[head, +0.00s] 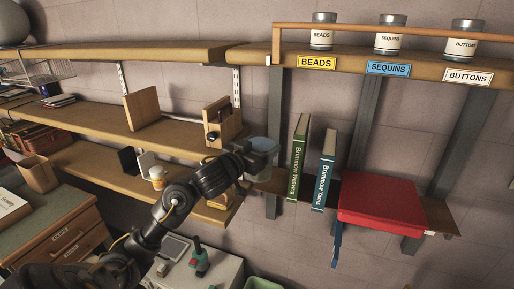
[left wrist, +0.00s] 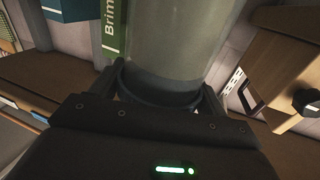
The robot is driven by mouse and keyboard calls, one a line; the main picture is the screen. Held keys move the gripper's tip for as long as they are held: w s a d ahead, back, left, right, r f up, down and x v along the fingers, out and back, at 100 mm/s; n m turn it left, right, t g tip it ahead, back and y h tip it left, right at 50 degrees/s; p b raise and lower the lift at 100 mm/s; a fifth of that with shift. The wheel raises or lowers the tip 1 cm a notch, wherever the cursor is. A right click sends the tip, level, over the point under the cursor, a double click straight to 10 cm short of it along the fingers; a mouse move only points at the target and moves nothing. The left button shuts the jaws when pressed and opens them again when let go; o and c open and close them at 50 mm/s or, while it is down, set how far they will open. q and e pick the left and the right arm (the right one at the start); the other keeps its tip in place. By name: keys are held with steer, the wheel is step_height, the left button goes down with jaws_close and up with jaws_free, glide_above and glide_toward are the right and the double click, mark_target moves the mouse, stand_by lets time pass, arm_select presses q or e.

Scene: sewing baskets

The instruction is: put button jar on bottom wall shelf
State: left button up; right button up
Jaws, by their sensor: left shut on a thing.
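My left gripper (head: 250,160) is shut on a clear, greyish-blue cylindrical jar (head: 264,145), held in front of the wall near the right ends of the left shelves. In the left wrist view the fingers (left wrist: 165,95) close around the jar's dark end, and its clear body (left wrist: 185,40) fills the upper middle. No label shows on it. A jar labelled BUTTONS (head: 464,43) stands on the top right shelf (head: 420,73). The lowest left wall shelf (head: 105,180) is partly hidden by my arm. My right gripper is out of view.
Green (head: 299,158) and blue (head: 324,170) books stand right of the held jar, beside a red box (head: 381,205) on the lower right shelf (head: 440,217). A wooden bookend (head: 223,124) is on the middle left shelf. A small jar (head: 158,178) stands on the lowest left shelf.

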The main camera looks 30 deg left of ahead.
arm_select(q)
steer(key=shift+f, duration=0.2)
steer(key=s+d+f+m+h+b, duration=0.1)
steer(key=s+d+f+h+b, duration=0.1)
steer(key=f, duration=0.7)
steer(key=s+d+f+m+h+b, duration=0.1)
steer(key=s+d+f+b, duration=0.3)
steer(key=f, duration=0.5)
steer(key=shift+d+f+m+g+h+b, duration=0.25)
steer(key=shift+d+m+g+h+b, duration=0.15)
steer(key=shift+d+h+b, duration=0.65)
steer(key=s+d+f+h+b, duration=0.1)
steer(key=s+f+b, duration=0.1)
steer(key=s+f, duration=0.1)
steer(key=s+d+f+m+g+b, duration=0.1)
steer(key=s+d+f+b, duration=0.1)
steer(key=f, duration=0.2)
steer(key=s+d+f+m+h+b, duration=0.1)
steer(key=s+d+f+b, duration=0.1)
steer(key=s+f, duration=0.1)
steer(key=shift+s+f+h, duration=0.3)
steer(key=shift+f+h, duration=0.05)
steer(key=shift+f, duration=0.25)
steer(key=shift+s+d+f, duration=0.15)
steer(key=shift+s+d, duration=0.1)
steer(key=shift+s, duration=0.1)
